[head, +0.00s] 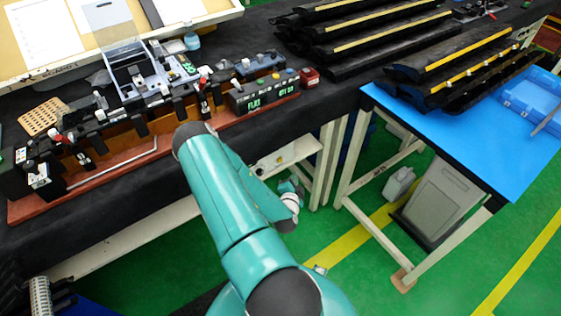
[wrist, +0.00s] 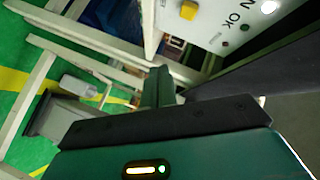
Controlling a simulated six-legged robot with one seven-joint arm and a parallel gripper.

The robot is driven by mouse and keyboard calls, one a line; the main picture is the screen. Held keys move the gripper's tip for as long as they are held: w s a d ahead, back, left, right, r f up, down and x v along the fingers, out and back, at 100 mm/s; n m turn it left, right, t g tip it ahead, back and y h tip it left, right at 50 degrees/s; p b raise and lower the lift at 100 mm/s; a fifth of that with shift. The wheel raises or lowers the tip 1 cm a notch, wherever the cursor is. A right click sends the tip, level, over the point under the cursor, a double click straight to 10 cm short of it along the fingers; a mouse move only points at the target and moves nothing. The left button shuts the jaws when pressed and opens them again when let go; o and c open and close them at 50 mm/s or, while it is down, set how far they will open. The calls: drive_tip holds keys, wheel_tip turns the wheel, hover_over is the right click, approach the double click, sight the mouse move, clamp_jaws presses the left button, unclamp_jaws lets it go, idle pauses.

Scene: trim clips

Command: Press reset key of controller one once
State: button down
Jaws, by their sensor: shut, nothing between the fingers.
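In the head view, a white panel (head: 268,162) under the table's front edge looks like the same one. My gripper (wrist: 160,72) is shut and empty, its fingertips below and left of the yellow button and apart from it in the picture. In the head view my wrist shows beside the table frame; the fingertips are unclear there.
The black-covered bench (head: 110,190) holds a brown fixture with clips and a black button box (head: 262,95). A blue-topped table (head: 420,130) with black trim parts stands right. A grey bin (head: 445,200) is beneath it. Cream table legs (head: 330,150) stand close to my wrist.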

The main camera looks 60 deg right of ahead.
drive_tip(key=w+d, duration=0.2)
drive_tip(key=w, duration=0.3)
drive_tip(key=shift+w+d, duration=0.35)
drive_tip(key=shift+d, duration=0.05)
idle(1.7)
drive_tip(key=shift+w+d, duration=0.15)
drive_tip(key=shift+w, duration=0.2)
drive_tip(key=shift+w+d, duration=0.2)
drive_tip(key=shift+w, duration=0.2)
idle(0.9)
drive_tip(key=shift+s, duration=0.1)
drive_tip(key=shift+s+a, duration=0.4)
drive_tip(key=shift+s, duration=0.25)
drive_tip(key=shift+s+a, duration=0.4)
drive_tip(key=shift+s, duration=0.35)
drive_tip(key=shift+s+a, duration=0.35)
drive_tip(key=shift+s, duration=0.4)
drive_tip(key=shift+s+a, duration=0.4)
drive_tip(key=shift+s, duration=0.35)
